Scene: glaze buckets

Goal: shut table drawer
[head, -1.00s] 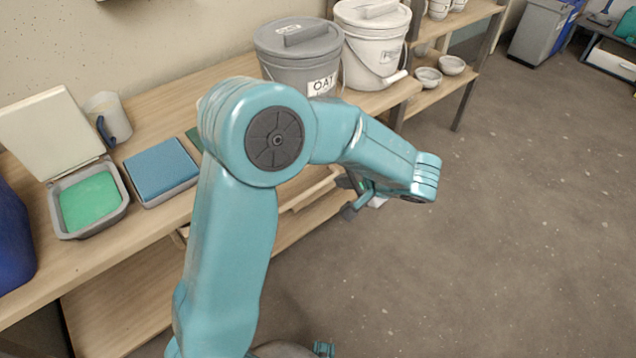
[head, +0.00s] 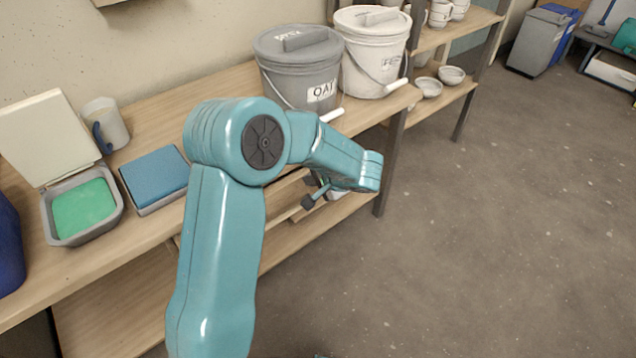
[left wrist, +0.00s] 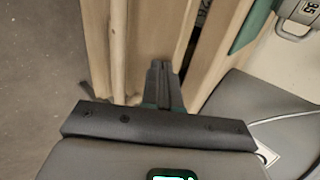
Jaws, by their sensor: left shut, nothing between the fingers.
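The wooden table (head: 140,235) runs along the wall. Its drawer (head: 285,196) shows as pale wood below the table edge, partly hidden behind my left arm. In the left wrist view the drawer front (left wrist: 118,45) is a narrow upright strip, with a gap between it and the table edge (left wrist: 205,60), so the drawer looks partly open. My left gripper (head: 314,192) is shut and empty, close to the drawer front. In the left wrist view its fingertips (left wrist: 160,68) lie over the wood just beside that strip; contact cannot be told. My right gripper is out of view.
A grey bucket (head: 300,75) and a white bucket (head: 372,55) stand on the table. Open floor (head: 480,240) lies to the right.

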